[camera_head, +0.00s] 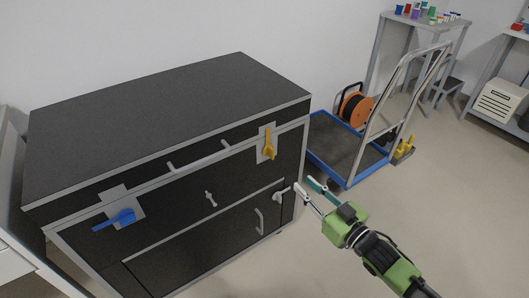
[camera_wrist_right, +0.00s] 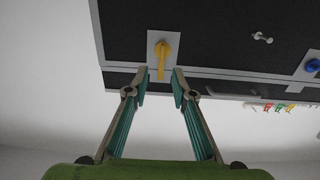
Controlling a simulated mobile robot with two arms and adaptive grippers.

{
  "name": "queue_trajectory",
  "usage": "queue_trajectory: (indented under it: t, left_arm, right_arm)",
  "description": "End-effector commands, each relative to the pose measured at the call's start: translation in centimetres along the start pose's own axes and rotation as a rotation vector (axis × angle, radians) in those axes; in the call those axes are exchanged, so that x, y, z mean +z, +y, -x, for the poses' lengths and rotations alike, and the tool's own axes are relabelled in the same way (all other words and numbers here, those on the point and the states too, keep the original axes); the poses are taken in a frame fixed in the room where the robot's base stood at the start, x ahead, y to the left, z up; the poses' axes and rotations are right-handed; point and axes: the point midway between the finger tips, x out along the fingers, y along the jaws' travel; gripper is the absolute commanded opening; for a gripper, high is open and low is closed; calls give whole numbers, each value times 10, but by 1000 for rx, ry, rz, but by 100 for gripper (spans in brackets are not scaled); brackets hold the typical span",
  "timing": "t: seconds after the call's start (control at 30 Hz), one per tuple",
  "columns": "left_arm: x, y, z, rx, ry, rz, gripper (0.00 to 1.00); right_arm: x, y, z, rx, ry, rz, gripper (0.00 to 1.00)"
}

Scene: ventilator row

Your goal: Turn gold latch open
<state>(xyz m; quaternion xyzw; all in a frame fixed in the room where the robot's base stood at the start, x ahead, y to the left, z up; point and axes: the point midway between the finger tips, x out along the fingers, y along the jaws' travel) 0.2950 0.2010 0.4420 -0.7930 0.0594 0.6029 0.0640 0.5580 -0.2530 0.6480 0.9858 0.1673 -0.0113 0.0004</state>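The gold latch (camera_head: 269,145) sits on a pale plate on the front of a black case with grey edges, near its right end. Its lever stands upright in the head view. In the right wrist view the gold latch (camera_wrist_right: 161,60) lies ahead of the gap between the fingers, its lever pointing towards them. My right gripper (camera_head: 306,188) is open, right of the case and below the latch in the head view. It also shows in the right wrist view (camera_wrist_right: 160,86), with nothing between its fingers. My left gripper is not in view.
A blue latch (camera_head: 116,219) lies sideways at the left of the case (camera_head: 170,115). A grey bar handle (camera_head: 199,157) and small knobs are on the front. A blue-rimmed trolley (camera_head: 345,150) with an orange reel (camera_head: 356,109) stands behind on the right. Floor at lower right is clear.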

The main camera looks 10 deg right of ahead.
Motion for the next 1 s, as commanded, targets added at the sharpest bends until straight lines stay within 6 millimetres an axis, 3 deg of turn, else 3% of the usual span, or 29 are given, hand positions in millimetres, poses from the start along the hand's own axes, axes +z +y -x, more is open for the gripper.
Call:
queue_trajectory:
  t: [0.27,0.8,1.0]
  left_arm:
    - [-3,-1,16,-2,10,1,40]
    - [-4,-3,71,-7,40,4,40]
    - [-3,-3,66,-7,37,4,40]
  right_arm:
    - [-10,-4,-20,-14,25,0,24]
    - [-11,-5,-116,-13,22,0,24]
    - [-10,-5,-134,-12,19,0,24]
